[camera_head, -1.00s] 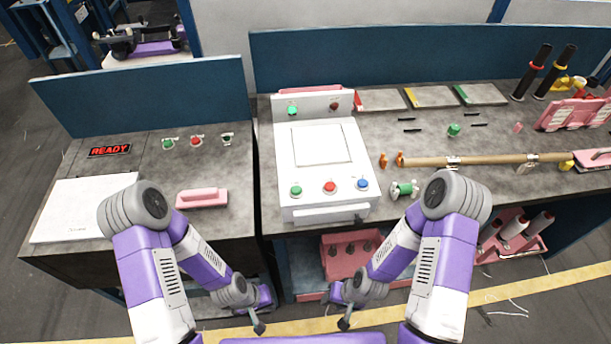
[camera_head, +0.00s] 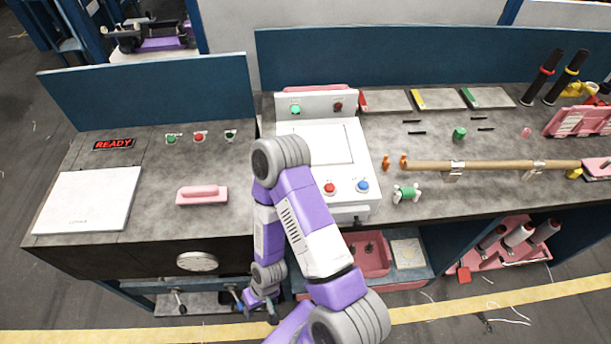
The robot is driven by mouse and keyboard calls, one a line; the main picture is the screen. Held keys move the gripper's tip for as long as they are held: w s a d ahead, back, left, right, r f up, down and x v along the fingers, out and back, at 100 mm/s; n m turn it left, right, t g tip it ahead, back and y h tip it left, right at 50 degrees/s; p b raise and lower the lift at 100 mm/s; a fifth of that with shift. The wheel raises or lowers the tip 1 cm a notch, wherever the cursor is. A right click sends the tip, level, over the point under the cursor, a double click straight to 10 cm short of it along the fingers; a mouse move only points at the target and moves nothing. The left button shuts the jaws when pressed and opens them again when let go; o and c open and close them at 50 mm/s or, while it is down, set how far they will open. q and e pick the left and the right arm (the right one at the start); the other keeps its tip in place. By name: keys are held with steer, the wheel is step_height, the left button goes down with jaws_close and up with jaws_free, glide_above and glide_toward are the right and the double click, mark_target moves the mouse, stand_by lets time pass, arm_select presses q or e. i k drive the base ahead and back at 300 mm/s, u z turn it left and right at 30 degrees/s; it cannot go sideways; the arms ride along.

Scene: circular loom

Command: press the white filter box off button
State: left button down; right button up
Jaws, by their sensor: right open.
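The white filter box (camera_head: 372,150) stands on the grey workbench in the middle of the view. Its raised back panel carries a green button (camera_head: 295,110) and a dark red button (camera_head: 338,106). Its front shows a red button (camera_head: 330,188) and a blue button (camera_head: 363,186). No off label is legible. My right arm crosses in front of the box and hides its front left part, with the green button there. My right gripper (camera_head: 257,308) is open, low in front of the bench and below the box's front left corner, apart from every button. My left gripper is out of view.
Left bench: a READY sign (camera_head: 114,144), a white panel (camera_head: 88,200), a pink block (camera_head: 202,195) and several small buttons. To the right, a long brown roll (camera_head: 490,166) and a green spool (camera_head: 407,194). A pink bin (camera_head: 372,256) sits below the bench.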

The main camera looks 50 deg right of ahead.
mark_target(330, 187)
steer(key=k, duration=0.95)
steer(key=z, duration=1.9)
steer(key=i, duration=0.45)
steer(key=u, duration=0.05)
